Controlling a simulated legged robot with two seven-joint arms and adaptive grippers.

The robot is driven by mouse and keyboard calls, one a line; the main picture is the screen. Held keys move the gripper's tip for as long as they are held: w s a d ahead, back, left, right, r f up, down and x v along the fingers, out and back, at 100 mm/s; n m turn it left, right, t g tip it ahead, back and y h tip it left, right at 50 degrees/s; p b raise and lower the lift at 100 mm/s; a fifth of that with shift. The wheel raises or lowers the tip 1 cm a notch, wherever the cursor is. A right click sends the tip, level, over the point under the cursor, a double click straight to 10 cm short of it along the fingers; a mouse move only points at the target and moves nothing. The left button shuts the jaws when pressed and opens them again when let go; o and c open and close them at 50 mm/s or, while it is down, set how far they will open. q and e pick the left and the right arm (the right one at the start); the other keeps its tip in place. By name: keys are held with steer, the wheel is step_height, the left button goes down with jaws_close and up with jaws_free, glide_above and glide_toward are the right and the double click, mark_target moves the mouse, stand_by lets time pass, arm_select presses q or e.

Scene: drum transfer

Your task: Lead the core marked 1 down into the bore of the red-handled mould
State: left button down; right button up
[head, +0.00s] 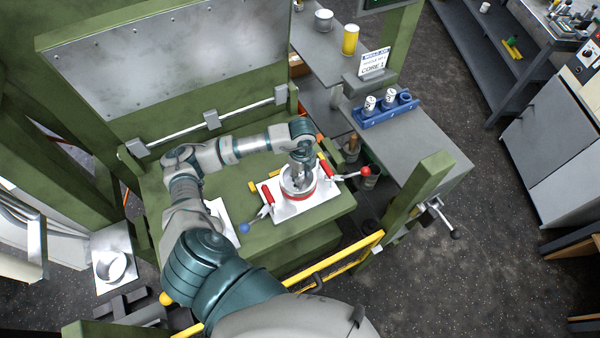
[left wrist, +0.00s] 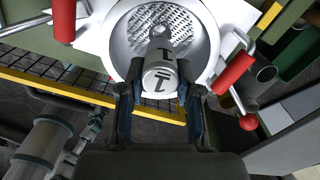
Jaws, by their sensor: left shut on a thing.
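The red-handled mould (head: 283,207) is a round metal ring with a red band, on a pale plate on the green bench. In the left wrist view, its bore (left wrist: 140,35) shows a perforated floor, with red handles (left wrist: 235,72) at the sides. My left gripper (head: 300,170) is over the mould. It is shut on the grey core (left wrist: 160,78), whose end facing the camera bears a dark 1. The core's far end overlaps the bore in the left wrist view; how deep it sits cannot be told. The head view mostly hides the core. My right gripper is not in view.
A blue rack (head: 372,120) with white-topped cores stands on the grey side table (head: 430,150), beside a job sign (head: 374,62). A yellow cylinder (head: 350,40) stands further back. A green post (head: 420,195) and yellow rail (head: 335,262) bound the bench's near right side.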

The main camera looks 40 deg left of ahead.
arm_select(q)
steer(key=shift+d+f, duration=0.15)
steer(key=shift+f, duration=0.1)
steer(key=shift+f+b, duration=0.25)
steer(key=shift+b, duration=0.1)
steer(key=shift+s+f+b, duration=0.2)
steer(key=shift+f+b, duration=0.2)
steer(key=shift+f, duration=0.15)
steer(key=shift+w+a+f, duration=0.25)
steer(key=shift+a+f, duration=0.3)
steer(key=shift+f, duration=0.05)
steer(key=shift+f+b, duration=0.15)
steer(key=shift+b, duration=0.25)
steer(key=shift+d, duration=0.15)
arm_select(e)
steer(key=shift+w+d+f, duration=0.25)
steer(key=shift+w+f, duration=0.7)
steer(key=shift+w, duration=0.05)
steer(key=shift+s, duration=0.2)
arm_select(q)
steer(key=c, duration=0.7)
jaws_free()
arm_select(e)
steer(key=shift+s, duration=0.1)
